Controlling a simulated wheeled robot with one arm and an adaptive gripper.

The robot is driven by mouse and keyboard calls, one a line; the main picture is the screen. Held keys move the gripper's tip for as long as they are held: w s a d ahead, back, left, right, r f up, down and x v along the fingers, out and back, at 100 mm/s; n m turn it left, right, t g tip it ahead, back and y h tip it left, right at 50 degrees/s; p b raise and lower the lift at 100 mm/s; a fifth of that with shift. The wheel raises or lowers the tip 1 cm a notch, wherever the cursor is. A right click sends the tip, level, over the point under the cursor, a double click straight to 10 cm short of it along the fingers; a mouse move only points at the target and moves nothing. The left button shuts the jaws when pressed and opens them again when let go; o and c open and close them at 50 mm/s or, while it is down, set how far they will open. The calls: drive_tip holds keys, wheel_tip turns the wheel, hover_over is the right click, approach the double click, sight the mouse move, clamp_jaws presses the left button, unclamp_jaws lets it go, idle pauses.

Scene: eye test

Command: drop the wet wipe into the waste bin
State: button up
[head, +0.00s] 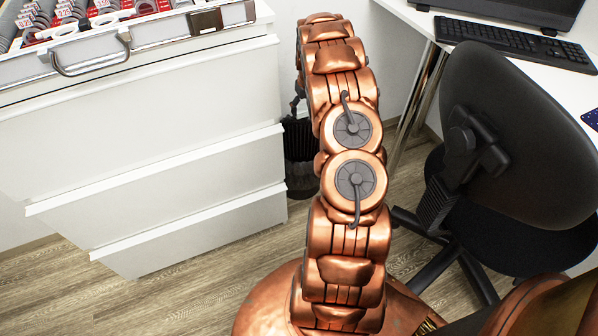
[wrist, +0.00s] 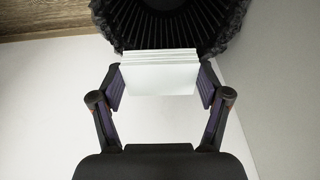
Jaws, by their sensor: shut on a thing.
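The wet wipe (wrist: 158,74) shows in the wrist view as a flat, white, folded stack. My gripper (wrist: 160,84) is shut on it, with one dark finger at each side. The waste bin (wrist: 140,38) is black with a ribbed inside, and shows at the top of the wrist view, past the wipe's far edge. In that view the wipe overlaps the bin's near edge; I cannot tell its height above the bin. In the head view the bin (head: 301,172) stands on the floor, partly hidden by my copper arm. The wipe is hidden there.
A white drawer cabinet (head: 150,130) stands left of the bin, with an open metal case (head: 130,42) on top. A black office chair (head: 520,130) and a white desk (head: 425,18) with a keyboard (head: 515,42) are at the right. Wooden floor shows in front of the cabinet.

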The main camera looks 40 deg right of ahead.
wheel_tip(320, 180, down, 14)
drive_tip(key=b, duration=0.9)
drive_tip(key=shift+f+b, duration=0.2)
drive_tip(key=shift+b, duration=0.15)
drive_tip(key=o, duration=1.1)
drive_tip(key=shift+r, duration=0.15)
wheel_tip(320, 180, up, 12)
drive_tip(key=s, duration=0.1)
drive_tip(key=shift+s+a, duration=0.3)
drive_tip(key=shift+s, duration=0.1)
drive_tip(key=shift+f, duration=0.2)
